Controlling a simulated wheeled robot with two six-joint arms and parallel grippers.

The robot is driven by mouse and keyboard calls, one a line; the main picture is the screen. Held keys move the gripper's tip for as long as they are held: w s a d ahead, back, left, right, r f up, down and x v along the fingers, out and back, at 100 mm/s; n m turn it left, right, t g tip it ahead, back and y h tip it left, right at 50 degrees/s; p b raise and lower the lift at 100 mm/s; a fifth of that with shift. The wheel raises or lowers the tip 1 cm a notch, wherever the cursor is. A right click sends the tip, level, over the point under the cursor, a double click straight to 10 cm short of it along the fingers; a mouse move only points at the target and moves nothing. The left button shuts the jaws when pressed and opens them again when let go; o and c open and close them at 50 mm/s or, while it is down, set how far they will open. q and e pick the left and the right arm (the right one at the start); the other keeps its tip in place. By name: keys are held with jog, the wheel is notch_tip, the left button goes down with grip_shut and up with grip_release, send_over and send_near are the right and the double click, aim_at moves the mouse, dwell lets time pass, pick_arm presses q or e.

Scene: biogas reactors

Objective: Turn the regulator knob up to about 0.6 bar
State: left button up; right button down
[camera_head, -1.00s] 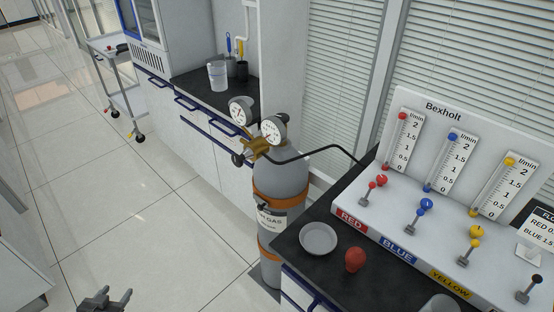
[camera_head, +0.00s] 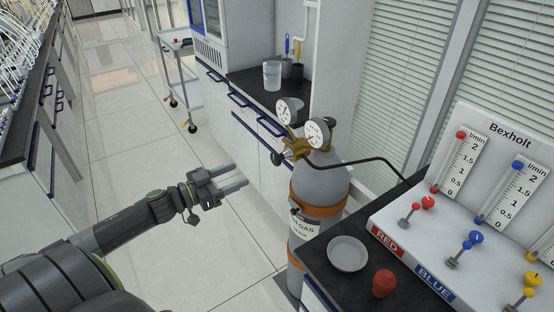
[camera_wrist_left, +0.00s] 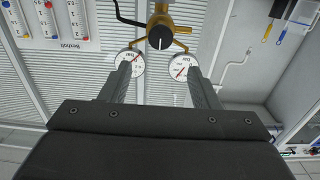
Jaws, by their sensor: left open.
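The black regulator knob (camera_head: 277,158) sits at the front of the brass regulator (camera_head: 299,148) on the grey gas cylinder (camera_head: 318,184). Two round gauges, one further back (camera_head: 290,110) and one nearer (camera_head: 317,133), stand above it; their readings are too small to tell. In the left wrist view, upside down, the knob (camera_wrist_left: 160,37) shows a white mark, with a gauge either side partly behind the fingers. My left gripper (camera_head: 241,176) is open and empty, left of the knob and apart from it. In the wrist view the knob lies between and beyond its fingertips (camera_wrist_left: 159,72).
A dark bench on the right holds a dish (camera_head: 347,254), a red bulb-like object (camera_head: 383,284) and the Bexholt flow panel (camera_head: 490,155). A black hose (camera_head: 375,161) runs from the regulator towards it. A counter with a beaker (camera_head: 271,76) stands behind. The floor at left is clear.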

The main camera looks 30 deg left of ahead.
aim_at(274, 159)
pick_arm(q)
jog(key=p+x, duration=0.3)
jog(key=x, duration=0.9)
jog(key=shift+w+d, duration=0.1)
jog(key=shift+w, duration=0.25)
jog(key=shift+w+d, duration=0.2)
jog(key=shift+w, duration=0.25)
jog(key=c, duration=0.9)
